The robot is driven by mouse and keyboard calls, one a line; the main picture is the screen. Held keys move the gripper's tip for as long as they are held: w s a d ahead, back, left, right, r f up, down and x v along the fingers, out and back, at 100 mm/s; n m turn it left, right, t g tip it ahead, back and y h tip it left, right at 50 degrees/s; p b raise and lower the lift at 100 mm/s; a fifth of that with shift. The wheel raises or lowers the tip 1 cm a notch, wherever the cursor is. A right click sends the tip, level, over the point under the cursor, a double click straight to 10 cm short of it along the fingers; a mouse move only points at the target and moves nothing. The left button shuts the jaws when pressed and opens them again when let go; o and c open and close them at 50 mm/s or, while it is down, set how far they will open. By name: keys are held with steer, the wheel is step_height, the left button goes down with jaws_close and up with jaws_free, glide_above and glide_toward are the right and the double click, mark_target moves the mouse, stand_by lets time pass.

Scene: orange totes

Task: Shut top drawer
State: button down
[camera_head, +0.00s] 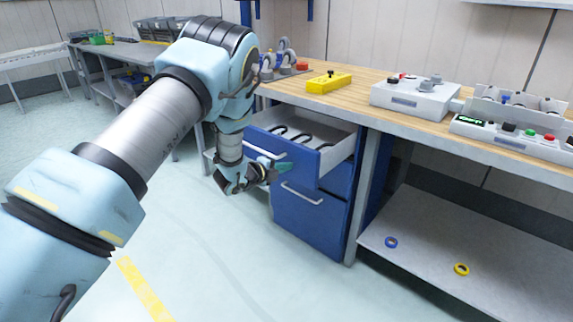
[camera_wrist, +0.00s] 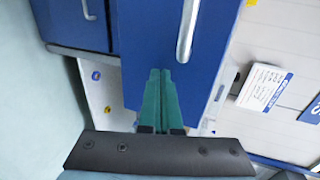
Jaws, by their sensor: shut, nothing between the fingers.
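The top drawer (camera_head: 307,168) of the blue cabinet is pulled out, and several dark curved items lie inside it. Its blue front also fills the middle of the wrist view (camera_wrist: 150,40), with its silver handle (camera_wrist: 187,32) near the top. My gripper (camera_head: 287,163) is shut and empty, with its green fingers pointing at the drawer front. In the wrist view the fingertips (camera_wrist: 160,72) overlap the blue front just below the handle; I cannot tell whether they touch it. The lower drawer (camera_head: 308,222) is shut.
The wooden workbench (camera_head: 428,117) above holds a yellow block (camera_head: 329,83) and grey control boxes (camera_head: 415,97). A blue ring (camera_head: 391,242) and a yellow ring (camera_head: 461,269) lie on the low shelf to the right. The floor in front of the cabinet is clear.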

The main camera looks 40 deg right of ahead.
steer(key=shift+d, duration=0.25)
